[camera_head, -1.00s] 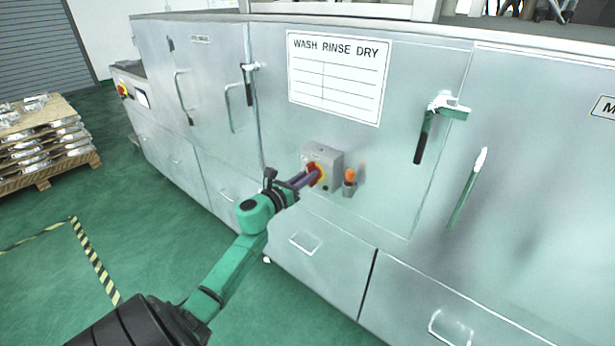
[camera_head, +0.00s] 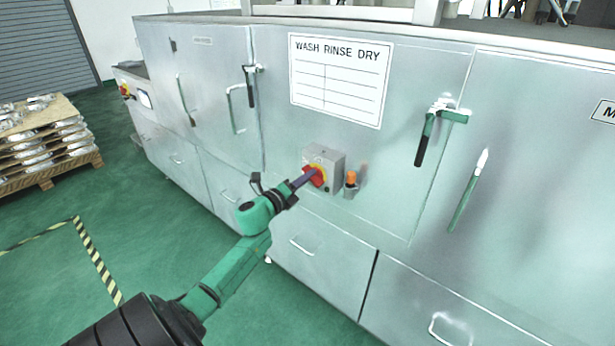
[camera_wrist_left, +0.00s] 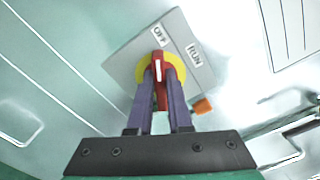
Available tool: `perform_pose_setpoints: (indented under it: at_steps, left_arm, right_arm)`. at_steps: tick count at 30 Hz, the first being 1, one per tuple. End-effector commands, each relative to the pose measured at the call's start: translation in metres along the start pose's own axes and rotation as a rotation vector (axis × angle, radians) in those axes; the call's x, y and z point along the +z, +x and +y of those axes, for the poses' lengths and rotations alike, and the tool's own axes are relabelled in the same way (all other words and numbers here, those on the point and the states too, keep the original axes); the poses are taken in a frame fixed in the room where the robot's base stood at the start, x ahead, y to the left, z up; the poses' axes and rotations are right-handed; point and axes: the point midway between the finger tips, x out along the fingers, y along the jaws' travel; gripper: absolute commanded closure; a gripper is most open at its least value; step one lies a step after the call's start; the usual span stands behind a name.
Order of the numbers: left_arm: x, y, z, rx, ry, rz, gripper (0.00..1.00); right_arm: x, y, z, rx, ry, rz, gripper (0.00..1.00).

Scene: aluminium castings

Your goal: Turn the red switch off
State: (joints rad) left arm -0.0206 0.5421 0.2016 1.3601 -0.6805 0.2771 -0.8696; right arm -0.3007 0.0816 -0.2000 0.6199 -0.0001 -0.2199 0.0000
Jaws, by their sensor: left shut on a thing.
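The red switch (camera_head: 314,178) with its yellow ring is on the grey box on the front of the washing machine. In the left wrist view the red handle (camera_wrist_left: 159,66) stands between the fingers, its white mark pointing up roughly at the OFF label (camera_wrist_left: 157,36). The RUN label (camera_wrist_left: 194,54) is to the right of that. My left gripper (camera_head: 310,177) is shut on the handle, with purple fingers (camera_wrist_left: 162,92) on both sides of it. The lower part of the handle is partly hidden between the fingers. My right gripper is not in view.
An orange-topped fitting (camera_head: 351,180) sits just right of the switch box (camera_head: 329,157). Door handles (camera_head: 423,138) stick out from the machine front. A pallet of castings (camera_head: 45,182) stands at the left. The green floor is clear around my arm.

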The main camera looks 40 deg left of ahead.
Motion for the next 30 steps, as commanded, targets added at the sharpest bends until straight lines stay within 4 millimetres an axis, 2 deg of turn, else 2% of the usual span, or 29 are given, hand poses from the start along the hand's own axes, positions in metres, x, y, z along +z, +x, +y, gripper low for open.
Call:
perform_pose_setpoints:
  at_steps: [6,15,30]
  left_arm:
    - [0.002,0.0,0.001,0.001,-0.199,-0.002,1.0]
    - [0.001,0.0,0.004,0.002,-0.41,-0.003,1.0]
    - [0.0,0.0,0.006,0.003,-0.522,-0.004,1.0]
  right_arm:
    - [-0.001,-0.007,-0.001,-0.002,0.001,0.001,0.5]
    - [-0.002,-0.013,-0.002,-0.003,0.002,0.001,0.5]
    - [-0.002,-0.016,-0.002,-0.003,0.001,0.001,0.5]
